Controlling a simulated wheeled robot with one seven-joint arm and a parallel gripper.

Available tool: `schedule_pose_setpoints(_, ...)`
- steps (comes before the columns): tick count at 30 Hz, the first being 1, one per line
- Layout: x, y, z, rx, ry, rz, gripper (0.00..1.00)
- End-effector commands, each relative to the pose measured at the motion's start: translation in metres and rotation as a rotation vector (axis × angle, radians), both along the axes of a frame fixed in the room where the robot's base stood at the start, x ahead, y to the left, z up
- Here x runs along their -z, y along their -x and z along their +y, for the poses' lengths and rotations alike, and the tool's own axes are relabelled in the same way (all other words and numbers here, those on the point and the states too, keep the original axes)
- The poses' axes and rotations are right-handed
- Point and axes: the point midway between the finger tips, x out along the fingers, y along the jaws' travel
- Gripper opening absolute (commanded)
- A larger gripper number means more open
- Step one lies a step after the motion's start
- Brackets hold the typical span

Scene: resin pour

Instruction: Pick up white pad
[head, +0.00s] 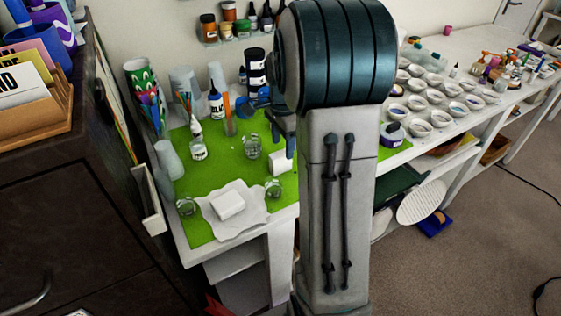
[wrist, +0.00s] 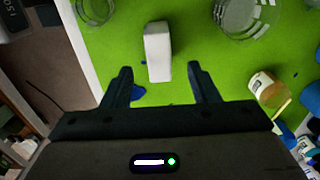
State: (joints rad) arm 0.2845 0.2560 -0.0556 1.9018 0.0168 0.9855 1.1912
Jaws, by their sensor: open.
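A small white block-like pad (head: 280,163) stands on the green mat near the table's front edge, partly hidden by my arm in the head view. In the wrist view the white pad (wrist: 158,50) lies just beyond my gripper (wrist: 159,71), lined up with the gap between the fingers. The fingers are apart and hold nothing. Their tips reach about the pad's near end, without visible contact. In the head view my gripper (head: 285,143) is partly hidden by my arm. Another white block (head: 229,203) lies on crumpled white paper (head: 254,215) at the left.
Glass cups (head: 252,147) and (head: 274,187) stand near the pad. Bottles and cups crowd the mat's back. A blue spot (wrist: 138,93) marks the green mat (wrist: 200,50).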

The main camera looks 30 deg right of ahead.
Motion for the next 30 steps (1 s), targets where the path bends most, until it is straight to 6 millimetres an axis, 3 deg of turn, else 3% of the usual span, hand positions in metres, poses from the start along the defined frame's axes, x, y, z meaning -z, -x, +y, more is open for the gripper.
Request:
schedule_pose_setpoints(5, 0.011, 0.0, 0.001, -0.001, 0.0, 0.001, 0.55)
schedule_pose_setpoints(15, 0.055, 0.001, 0.006, -0.002, 0.0, 0.001, 0.55)
schedule_pose_setpoints(23, 0.058, 0.001, 0.007, -0.002, 0.001, -0.001, 0.55)
schedule_pose_setpoints(28, 0.058, 0.001, 0.007, -0.002, 0.001, -0.001, 0.1)
schedule_pose_setpoints(30, 0.058, 0.001, 0.007, -0.002, 0.001, -0.001, 0.07)
